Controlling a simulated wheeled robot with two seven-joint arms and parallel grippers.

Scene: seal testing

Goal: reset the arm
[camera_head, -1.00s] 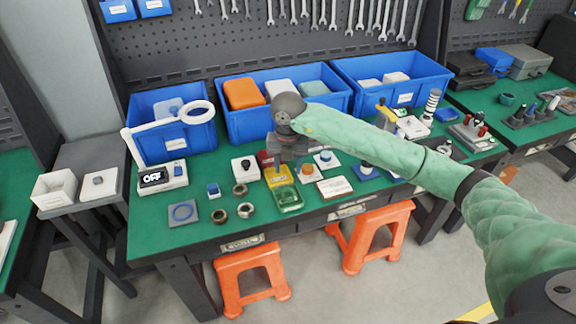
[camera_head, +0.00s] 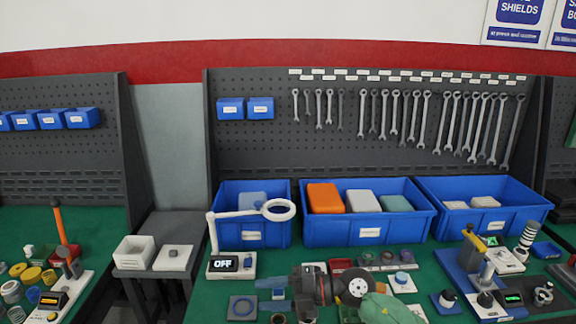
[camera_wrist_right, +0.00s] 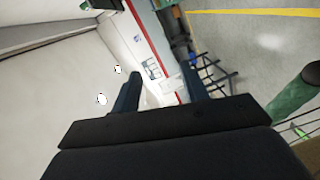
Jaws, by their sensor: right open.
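My right arm (camera_head: 385,309) comes in at the bottom of the head view, with its green sleeve cut off by the lower edge. My right gripper (camera_head: 268,294) points left over the front of the green workbench. In the right wrist view the two dark fingers of this gripper (camera_wrist_right: 158,93) stand apart with nothing between them. The gripper and wrist hide some small parts on the bench. My left gripper is not in view.
Blue bins (camera_head: 368,237) line the back of the bench below a pegboard (camera_head: 330,150) of wrenches. A white ring lamp (camera_head: 250,212) stands left of the gripper, by a display reading OFF (camera_head: 224,264). A side table with a white box (camera_head: 134,252) is at the left.

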